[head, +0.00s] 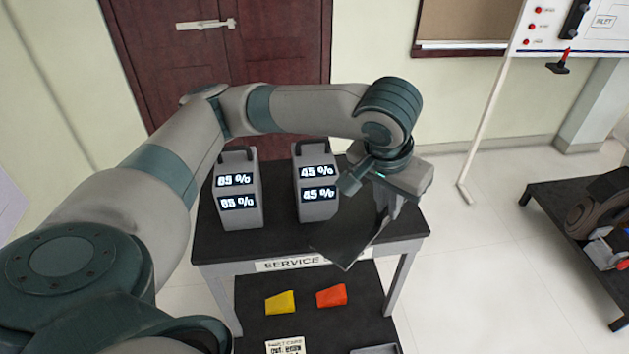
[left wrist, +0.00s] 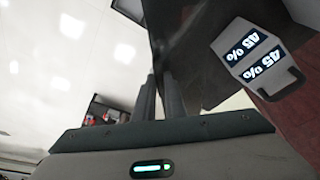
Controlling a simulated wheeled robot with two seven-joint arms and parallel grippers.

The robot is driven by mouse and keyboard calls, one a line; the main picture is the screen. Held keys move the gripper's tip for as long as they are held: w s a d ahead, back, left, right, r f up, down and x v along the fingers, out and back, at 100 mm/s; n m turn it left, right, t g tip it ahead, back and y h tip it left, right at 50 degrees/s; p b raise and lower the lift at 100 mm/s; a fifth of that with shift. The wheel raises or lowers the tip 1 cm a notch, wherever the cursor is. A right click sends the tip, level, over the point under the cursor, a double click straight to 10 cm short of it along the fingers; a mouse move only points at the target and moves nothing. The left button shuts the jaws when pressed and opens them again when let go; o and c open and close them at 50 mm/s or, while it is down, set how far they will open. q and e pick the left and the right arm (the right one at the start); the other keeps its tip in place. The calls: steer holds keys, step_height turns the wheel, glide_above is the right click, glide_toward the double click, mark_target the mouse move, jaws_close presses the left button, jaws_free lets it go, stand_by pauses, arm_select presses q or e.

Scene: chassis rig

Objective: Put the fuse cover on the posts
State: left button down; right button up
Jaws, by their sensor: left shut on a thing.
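My left gripper (head: 386,208) is above the right side of the service cart, pointing down. It is shut on a dark, flat plate, which looks like the fuse cover (head: 348,246). The plate is tilted and overhangs the cart's front edge in the head view. In the left wrist view, the two fingers (left wrist: 160,98) meet the edge of the dark cover (left wrist: 195,45). I cannot make out the posts in either view. My right gripper is not in view.
The black-topped service cart (head: 275,236) carries two grey battery boxes, one on the left (head: 238,190) and one nearer the gripper (head: 317,185). Yellow (head: 281,302) and orange (head: 331,295) blocks lie on its lower shelf. A dark low table (head: 570,235) stands right, beyond open floor.

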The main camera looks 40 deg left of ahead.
arm_select(q)
steer(key=shift+w, duration=0.15)
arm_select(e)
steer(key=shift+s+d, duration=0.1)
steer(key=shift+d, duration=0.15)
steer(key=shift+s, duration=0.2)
arm_select(q)
steer(key=shift+w, duration=0.4)
steer(key=w+n, duration=0.1)
steer(key=w, duration=0.1)
steer(key=w+a+f+n, duration=0.1)
steer(key=w+n, duration=0.1)
steer(key=w+n+y, duration=0.1)
steer(key=w, duration=0.1)
steer(key=shift+w+a+f+n, duration=0.25)
steer(key=shift+n, duration=0.05)
steer(key=w+a+f+n, duration=0.1)
steer(key=w+a+n+y, duration=0.1)
steer(key=w+n, duration=0.1)
steer(key=w+f+n+g, duration=0.1)
steer(key=w, duration=0.1)
steer(key=shift+a+f, duration=0.3)
steer(key=shift+a, duration=0.1)
steer(key=shift+w+a+f+n+y, duration=0.3)
steer(key=shift+w+n, duration=0.05)
steer(key=shift+n, duration=0.15)
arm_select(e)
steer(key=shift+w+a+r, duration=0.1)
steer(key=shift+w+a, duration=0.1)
